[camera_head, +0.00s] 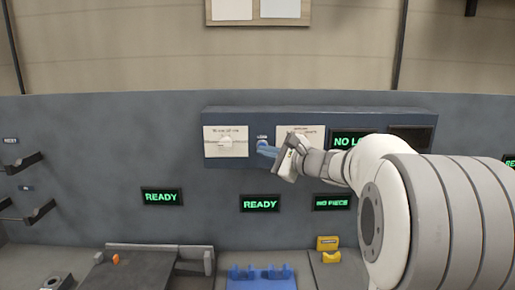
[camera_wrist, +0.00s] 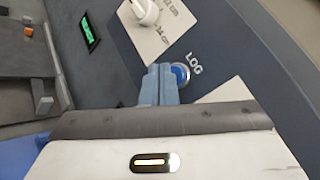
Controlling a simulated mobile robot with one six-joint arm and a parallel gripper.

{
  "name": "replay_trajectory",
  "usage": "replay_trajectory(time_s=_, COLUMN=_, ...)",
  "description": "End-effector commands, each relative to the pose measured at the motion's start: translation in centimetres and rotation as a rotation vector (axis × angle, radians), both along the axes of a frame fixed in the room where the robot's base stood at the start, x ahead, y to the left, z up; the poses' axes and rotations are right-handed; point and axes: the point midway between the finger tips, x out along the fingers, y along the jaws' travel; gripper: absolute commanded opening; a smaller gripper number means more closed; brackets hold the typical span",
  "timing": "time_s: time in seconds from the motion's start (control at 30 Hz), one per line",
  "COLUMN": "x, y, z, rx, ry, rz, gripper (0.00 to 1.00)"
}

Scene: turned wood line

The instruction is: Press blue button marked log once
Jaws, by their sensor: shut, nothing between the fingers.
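The blue button (camera_wrist: 181,73) is round, with a pale rim and the label LOG beside it. In the head view the button (camera_head: 262,143) sits on the wall panel between two white plates, partly hidden by my fingers. My gripper (camera_head: 266,150) is shut and empty, its blue fingertips right at the button. In the wrist view the shut fingers (camera_wrist: 159,72) are just left of the button and overlap its edge. I cannot tell whether they touch it.
A white plate with a knob (camera_head: 225,141) is left of the button; another white plate (camera_head: 312,131) is right, partly behind my gripper. A green-lettered display starting "NO LO" (camera_head: 346,141) is partly covered by my arm. Below are READY displays (camera_head: 162,197) and a blue holder (camera_head: 262,283).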

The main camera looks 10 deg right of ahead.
Motion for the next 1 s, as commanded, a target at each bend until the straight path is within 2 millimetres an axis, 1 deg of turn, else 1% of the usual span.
replay_trajectory(time_s=0.2, x=0.56, y=-0.16, z=-0.12, rx=-0.002, ry=0.001, rz=0.000, gripper=0.00)
replay_trajectory(time_s=0.57, x=0.59, y=-0.16, z=-0.02, rx=0.000, ry=0.000, rz=0.000, gripper=0.00)
replay_trajectory(time_s=1.0, x=1.09, y=-0.24, z=0.00, rx=0.000, ry=0.000, rz=0.000, gripper=0.00)
